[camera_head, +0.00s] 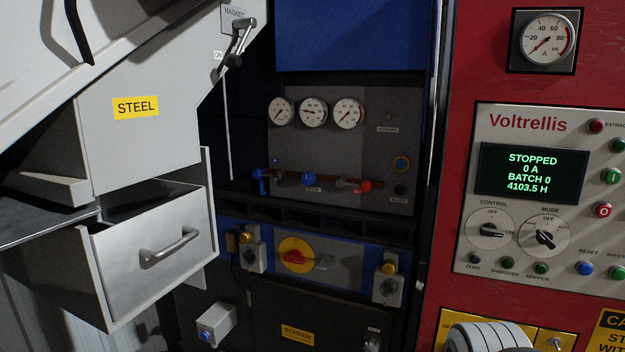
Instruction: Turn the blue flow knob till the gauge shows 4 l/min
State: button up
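A dark grey panel (330,145) stands back in the recess in the middle of the view. Three round white gauges sit in a row on it: left gauge (281,110), middle gauge (313,112) and right gauge (348,113). Their units and exact readings are too small to read. A pipe runs below them with a blue valve handle (260,182) at its left, a smaller blue part (309,179) near its middle and a red handle (363,186) at its right. A blue-ringed round control (401,163) is at the panel's right. I cannot tell which blue part is the flow knob. My gripper is not in view.
A red cabinet (460,60) with a control panel and a display reading STOPPED (532,172) stands at right. A grey drawer (155,255) juts out at left under the STEEL chute (140,150). A yellow-and-red rotary switch (295,256) sits below the pipe.

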aim_at(309, 178)
jog(key=u, duration=0.35)
jog(key=i, duration=1.15)
jog(key=z, duration=0.3)
